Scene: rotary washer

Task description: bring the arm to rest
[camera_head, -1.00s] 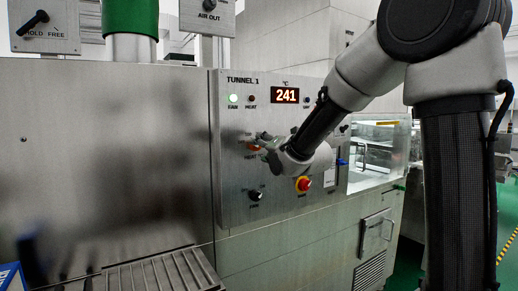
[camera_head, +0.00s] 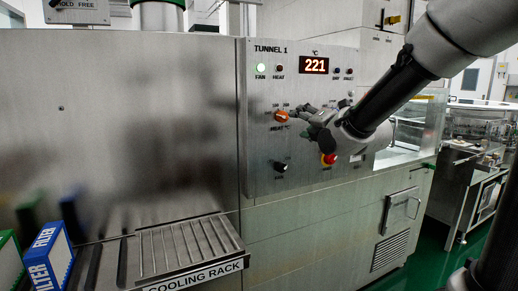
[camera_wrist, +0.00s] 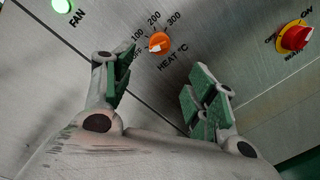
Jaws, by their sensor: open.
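My gripper (camera_head: 303,114) is in front of the Tunnel 1 control panel (camera_head: 260,100), just right of the orange heat knob (camera_head: 281,116). In the wrist view my gripper (camera_wrist: 165,85) has its green-padded fingers spread apart. The orange heat knob (camera_wrist: 159,42) shows beyond the fingertips, with nothing between the fingers. Its white pointer is toward the low end of the scale, though the exact mark is hard to read. The green FAN lamp (camera_head: 261,68) is lit; the HEAT lamp (camera_head: 279,68) looks dark.
A red and yellow switch (camera_head: 328,159) sits below my wrist; it also shows in the wrist view (camera_wrist: 295,37). A black knob (camera_head: 280,166) is lower on the panel. A cooling rack (camera_head: 185,245) and filter boxes (camera_head: 52,258) stand at the lower left. Open floor lies at right.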

